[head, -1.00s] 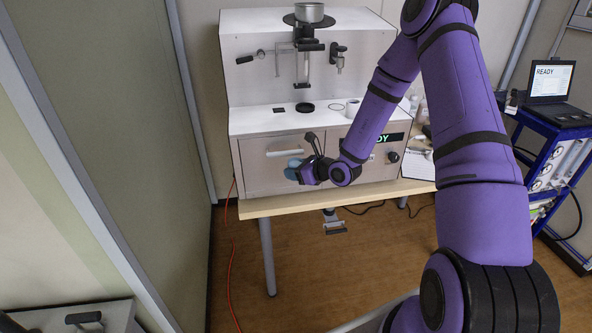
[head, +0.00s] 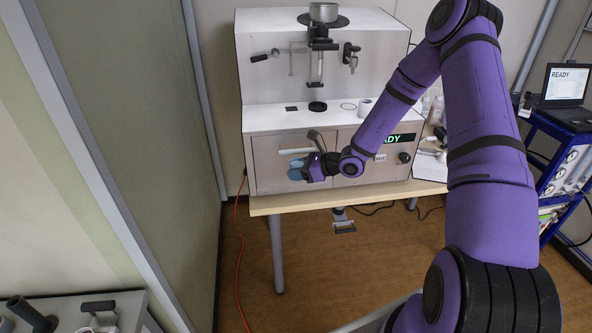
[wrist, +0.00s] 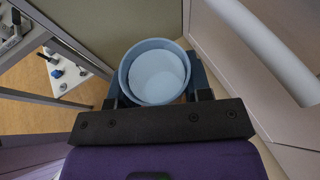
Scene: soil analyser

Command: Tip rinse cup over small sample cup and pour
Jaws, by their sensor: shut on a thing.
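My gripper (head: 318,168) is shut on a blue-grey cup (head: 296,174), held in front of the analyser's left drawer front. In the wrist view the cup (wrist: 126,72) sits between the fingers with its round mouth facing the camera. Its inside is a pale, flat disc; I cannot tell whether this is liquid or the bare bottom. A small white cup-like cylinder (head: 364,106) stands on the analyser's ledge, right of a black disc. I cannot tell whether it is the small sample cup. No other cup shows beneath the held one.
The white analyser (head: 270,120) stands on a wooden table (head: 290,202), with a metal bowl (head: 323,12) on top. A drawer handle (wrist: 262,48) is close beside the cup. A bench (head: 70,308) with black-handled items is at lower left. A blue cart with a laptop (head: 565,84) is at right.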

